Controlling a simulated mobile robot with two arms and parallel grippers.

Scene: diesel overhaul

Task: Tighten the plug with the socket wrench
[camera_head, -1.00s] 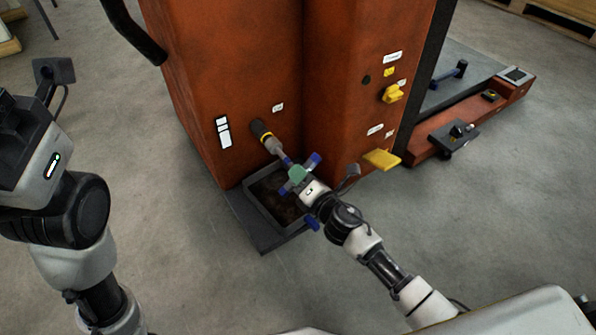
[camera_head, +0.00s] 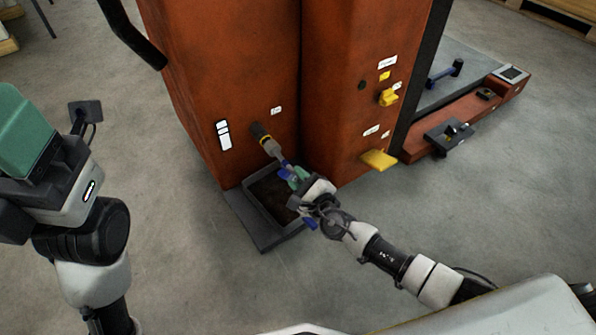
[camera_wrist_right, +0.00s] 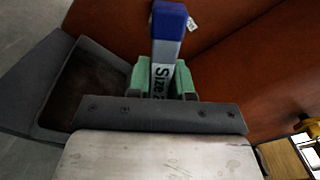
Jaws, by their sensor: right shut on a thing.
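The socket wrench (camera_head: 270,146) has a dark socket with a yellow ring, a grey shaft and blue handle ends. Its socket end is against the lower front of the orange engine housing (camera_head: 235,85); the plug is hidden behind it. My right gripper (camera_head: 298,178) is shut on the wrench's handle, low in front of the housing. In the right wrist view, a grey bar marked "Size" with a blue end (camera_wrist_right: 170,22) sits between the green fingers (camera_wrist_right: 163,85). My left gripper (camera_head: 22,130) shows in part at the left edge, away from the wrench; its opening cannot be told.
A dark drain tray (camera_head: 243,222) stands on the floor below the wrench. It also shows in the right wrist view (camera_wrist_right: 100,57). Yellow handles (camera_head: 378,159) stick out of the housing at right. A red platform (camera_head: 465,125) lies farther right.

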